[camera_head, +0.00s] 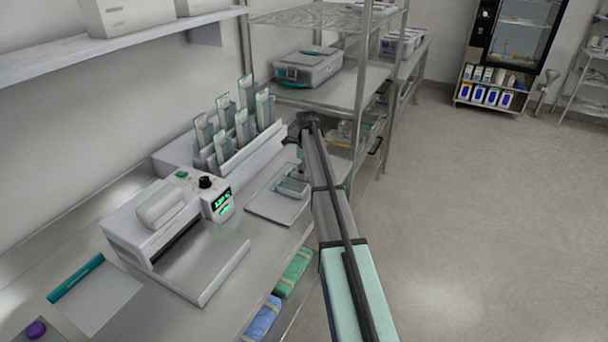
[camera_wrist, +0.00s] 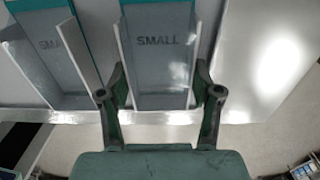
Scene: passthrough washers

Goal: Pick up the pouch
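Several clear-fronted pouches with teal edges (camera_head: 243,127) stand upright in a white rack on the counter. In the wrist view, one pouch marked SMALL (camera_wrist: 160,45) is in front of my gripper (camera_wrist: 160,76), and another marked SMALL (camera_wrist: 52,50) is to its left. My gripper's fingers are spread, one near each side of the middle pouch. I cannot tell whether they touch it. In the head view my gripper (camera_head: 297,134) is just right of the rack, partly hidden by my arm. A flat pouch with a teal strip (camera_head: 98,297) lies at the counter's front left.
A white sealing machine (camera_head: 150,222) with a green display stands left of the rack. A tray (camera_head: 262,207) with small packs is on the counter below my gripper. A metal shelf (camera_head: 345,88) with a grey case (camera_head: 308,68) stands behind. The floor at right is clear.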

